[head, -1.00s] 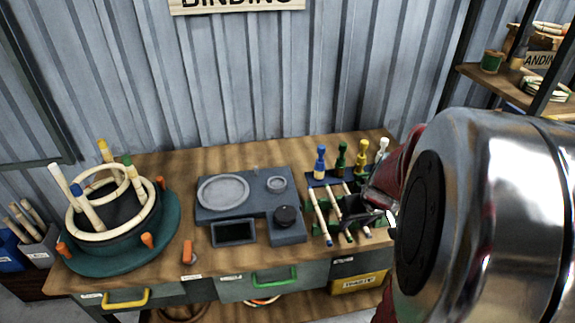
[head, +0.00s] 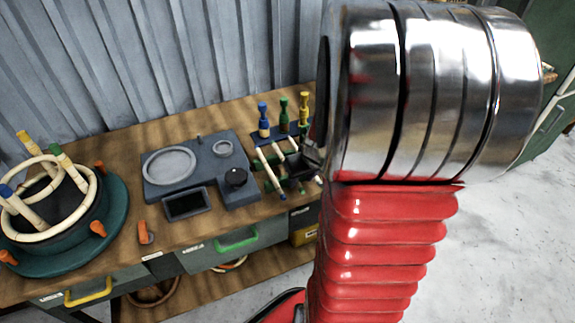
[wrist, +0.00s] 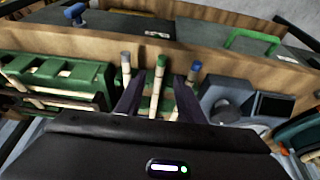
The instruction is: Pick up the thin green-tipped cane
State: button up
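Three canes lie side by side on a green rack at the right of the bench. In the wrist view, the green-tipped cane (wrist: 159,84) is in the middle, between a grey-tipped cane (wrist: 126,72) and a blue-tipped cane (wrist: 193,78). My gripper (wrist: 158,88) is open, with its dark fingers on either side of the green-tipped cane and a gap to it on each side. In the head view, my gripper (head: 302,164) is over the canes and hides much of them. The blue-tipped cane (head: 270,170) shows left of it. Contact with the rack cannot be told.
A round green-based jig (head: 112,215) holds rings and pegs at far left. A green slotted block (wrist: 60,82) is left in the wrist view.

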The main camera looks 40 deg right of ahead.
jog(key=shift+x, duration=1.4)
grip_shut()
